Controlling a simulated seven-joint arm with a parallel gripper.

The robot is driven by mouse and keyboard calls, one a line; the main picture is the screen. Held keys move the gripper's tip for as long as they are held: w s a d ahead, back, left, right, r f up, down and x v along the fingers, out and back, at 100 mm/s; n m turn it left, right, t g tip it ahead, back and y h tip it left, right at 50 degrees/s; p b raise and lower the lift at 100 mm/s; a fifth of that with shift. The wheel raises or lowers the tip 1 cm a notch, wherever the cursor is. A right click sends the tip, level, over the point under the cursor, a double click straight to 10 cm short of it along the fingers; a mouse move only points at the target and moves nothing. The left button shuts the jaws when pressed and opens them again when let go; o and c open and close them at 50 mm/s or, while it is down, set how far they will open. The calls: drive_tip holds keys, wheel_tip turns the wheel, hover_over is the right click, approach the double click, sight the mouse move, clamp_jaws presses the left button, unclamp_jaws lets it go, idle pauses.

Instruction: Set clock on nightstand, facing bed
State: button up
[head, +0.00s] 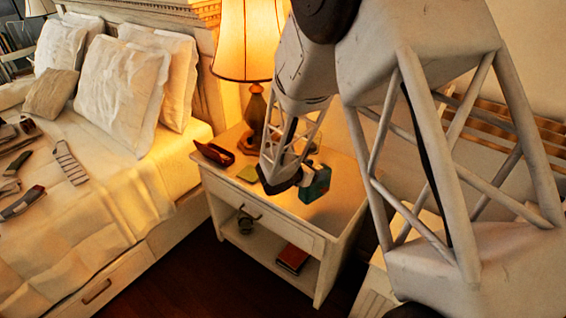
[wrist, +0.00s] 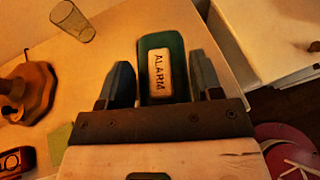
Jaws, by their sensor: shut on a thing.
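The clock is a teal block (head: 316,183) near the middle of the nightstand's top, partly hidden by my gripper. In the wrist view the clock (wrist: 163,43) shows a pale label reading "ALARM" on the side toward the camera. My gripper (head: 302,179) is shut on it, with one dark finger on each side in the wrist view (wrist: 163,82). The white nightstand (head: 343,198) stands right of the bed (head: 95,215). I cannot tell whether the clock touches the top. Its face is not clearly visible.
A lit lamp (head: 245,40) stands at the nightstand's back. A dark red item (head: 213,153) and a green pad (head: 248,174) lie near the bed side. A clear glass (wrist: 73,22) stands on the top. A red book (head: 292,258) lies on the lower shelf. The front right top is clear.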

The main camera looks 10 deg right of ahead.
drive_tip(key=shift+w+a+r+n+t+y, duration=0.15)
drive_tip(key=shift+a+r+n+t+y, duration=0.15)
drive_tip(key=shift+n+t+y, duration=0.35)
drive_tip(key=shift+w+a+r+n+t+y, duration=0.15)
drive_tip(key=shift+a+n+t+y, duration=0.2)
drive_tip(key=shift+n+t, duration=0.45)
drive_tip(key=w+f, duration=0.1)
drive_tip(key=w, duration=1.5)
drive_tip(key=shift+d+f, duration=0.25)
drive_tip(key=shift+d, duration=0.1)
drive_tip(key=shift+f, duration=1.9)
